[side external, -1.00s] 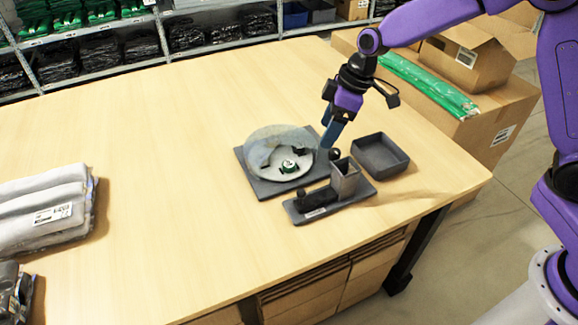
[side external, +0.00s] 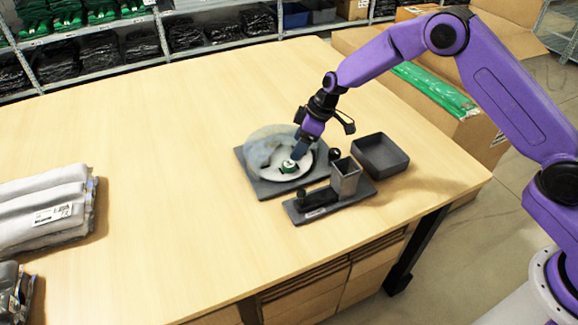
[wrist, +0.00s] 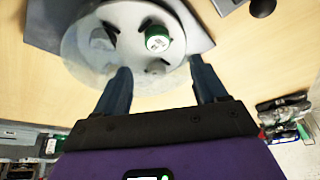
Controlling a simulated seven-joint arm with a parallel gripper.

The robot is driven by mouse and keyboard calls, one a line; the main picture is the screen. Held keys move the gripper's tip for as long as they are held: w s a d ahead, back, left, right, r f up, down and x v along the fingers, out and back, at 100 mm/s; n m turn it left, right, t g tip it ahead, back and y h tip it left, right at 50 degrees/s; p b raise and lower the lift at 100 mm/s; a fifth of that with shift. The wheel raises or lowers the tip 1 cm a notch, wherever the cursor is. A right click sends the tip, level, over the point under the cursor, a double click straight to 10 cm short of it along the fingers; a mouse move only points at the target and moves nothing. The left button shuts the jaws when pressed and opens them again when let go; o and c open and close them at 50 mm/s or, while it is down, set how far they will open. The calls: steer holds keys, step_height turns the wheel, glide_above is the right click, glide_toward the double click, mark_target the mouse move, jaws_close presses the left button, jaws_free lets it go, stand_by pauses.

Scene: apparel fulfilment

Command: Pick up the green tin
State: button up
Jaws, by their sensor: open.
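The green tin (side external: 289,166), with a white top, stands on a pale round plate (side external: 284,178) on a dark square base. A clear curved cover stands at the plate's left and back. In the wrist view the green tin (wrist: 158,40) lies just beyond the fingertips, in line with the gap between them. My gripper (side external: 300,151) is low over the plate's back right edge, close to the tin. In the wrist view my gripper (wrist: 160,72) has its two blue fingers apart with nothing between them. Some small dark pieces sit around the tin on the plate.
A dark stand with a square grey cup (side external: 345,178) is in front right of the plate. An empty dark tray (side external: 380,156) lies to the right. Folded grey garments (side external: 42,208) lie at the left. The table (side external: 160,150) between is clear.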

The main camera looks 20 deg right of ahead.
mark_target(290, 164)
steer(key=shift+d+x, duration=0.2)
steer(key=shift+x, duration=1.75)
steer(key=shift+d+x, duration=0.15)
steer(key=shift+x, duration=1.8)
steer(key=shift+f, duration=0.15)
steer(key=shift+s, duration=0.1)
steer(key=shift+c, duration=0.3)
steer(key=c, duration=1.1)
